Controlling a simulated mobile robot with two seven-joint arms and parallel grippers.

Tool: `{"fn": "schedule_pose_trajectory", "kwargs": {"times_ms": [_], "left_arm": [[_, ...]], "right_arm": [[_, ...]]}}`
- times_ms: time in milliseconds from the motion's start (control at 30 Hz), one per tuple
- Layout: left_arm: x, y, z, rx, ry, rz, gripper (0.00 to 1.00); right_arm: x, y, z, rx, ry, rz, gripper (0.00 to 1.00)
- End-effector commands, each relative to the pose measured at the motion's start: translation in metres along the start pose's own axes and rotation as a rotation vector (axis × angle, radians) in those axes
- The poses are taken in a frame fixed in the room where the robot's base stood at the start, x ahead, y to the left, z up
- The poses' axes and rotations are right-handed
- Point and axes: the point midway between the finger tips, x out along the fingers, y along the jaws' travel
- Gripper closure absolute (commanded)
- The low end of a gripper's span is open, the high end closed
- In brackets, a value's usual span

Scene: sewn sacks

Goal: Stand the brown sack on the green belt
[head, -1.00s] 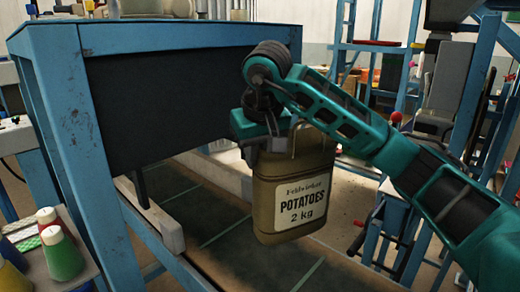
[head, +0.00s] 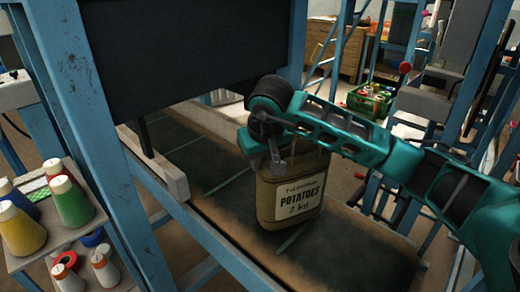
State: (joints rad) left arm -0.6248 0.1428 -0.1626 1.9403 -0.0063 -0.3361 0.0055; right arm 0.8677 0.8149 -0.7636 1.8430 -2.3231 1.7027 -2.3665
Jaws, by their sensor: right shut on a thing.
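The brown sack (head: 272,198), labelled "POTATOES 2 kg", is upright in the middle of the head view. My right gripper (head: 277,160) is shut on its top, and its arm reaches in from the right. The dark green belt (head: 335,252), with lighter green cross lines, runs beneath and behind the sack. The sack's bottom appears at or just above the belt; I cannot tell whether they touch. My left gripper is not in view.
A blue frame with a dark panel (head: 180,50) stands over the belt's far left part. A shelf of cone-shaped spools (head: 72,203) is at the lower left. A green crate (head: 370,101) sits behind. The belt in front of the sack is clear.

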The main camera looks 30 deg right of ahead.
Motion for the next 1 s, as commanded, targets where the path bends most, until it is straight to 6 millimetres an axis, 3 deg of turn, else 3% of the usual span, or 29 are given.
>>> {"fn": "schedule_pose_trajectory", "kwargs": {"times_ms": [200,433,467,700,1000], "left_arm": [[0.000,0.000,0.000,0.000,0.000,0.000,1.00],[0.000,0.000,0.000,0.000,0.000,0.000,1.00],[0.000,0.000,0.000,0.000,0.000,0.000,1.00],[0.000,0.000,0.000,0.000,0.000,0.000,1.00],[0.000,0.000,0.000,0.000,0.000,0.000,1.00]], "right_arm": [[0.014,0.000,0.003,0.001,0.015,0.002,1.00],[0.015,0.000,0.003,0.000,0.015,0.002,1.00],[0.019,-0.002,0.008,0.000,0.001,-0.001,0.86],[0.019,-0.002,0.008,0.000,0.000,0.000,0.63],[0.016,-0.002,0.007,0.000,0.002,0.000,0.62]]}}
